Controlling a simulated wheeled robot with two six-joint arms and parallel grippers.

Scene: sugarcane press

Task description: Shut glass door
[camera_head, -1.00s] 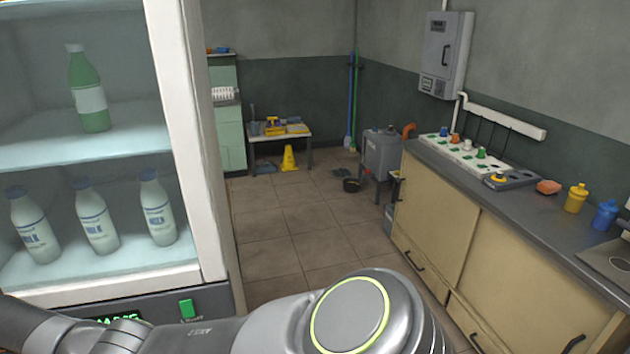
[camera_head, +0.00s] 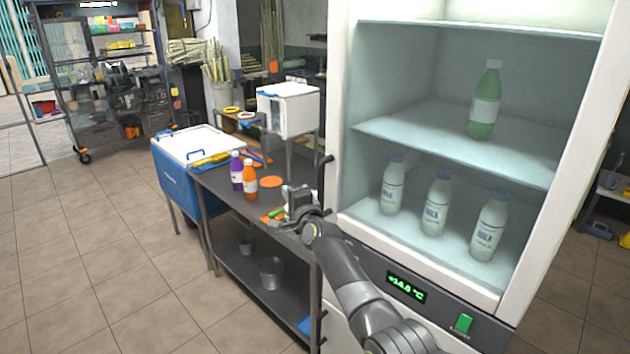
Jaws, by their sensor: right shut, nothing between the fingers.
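The tall white refrigerator (camera_head: 555,215) stands at the right, its lit shelves showing a green bottle (camera_head: 486,100) above and milk bottles (camera_head: 437,205) below. A dark upright handle (camera_head: 324,178) sits beside the left edge of its white front frame. I cannot make out the glass itself, or tell whether the glass door is flush with the cabinet or ajar. My right gripper (camera_head: 296,203) is shut and empty. In the picture it lies left of the refrigerator, below and left of the handle, over the table's edge. My left gripper is not in view.
A dark table (camera_head: 225,193) left of the refrigerator holds a purple bottle (camera_head: 236,172), an orange bottle (camera_head: 250,182) and a white box-shaped machine (camera_head: 288,108). A blue and white chest (camera_head: 175,190) stands beyond. The tiled floor (camera_head: 80,255) at the left is free.

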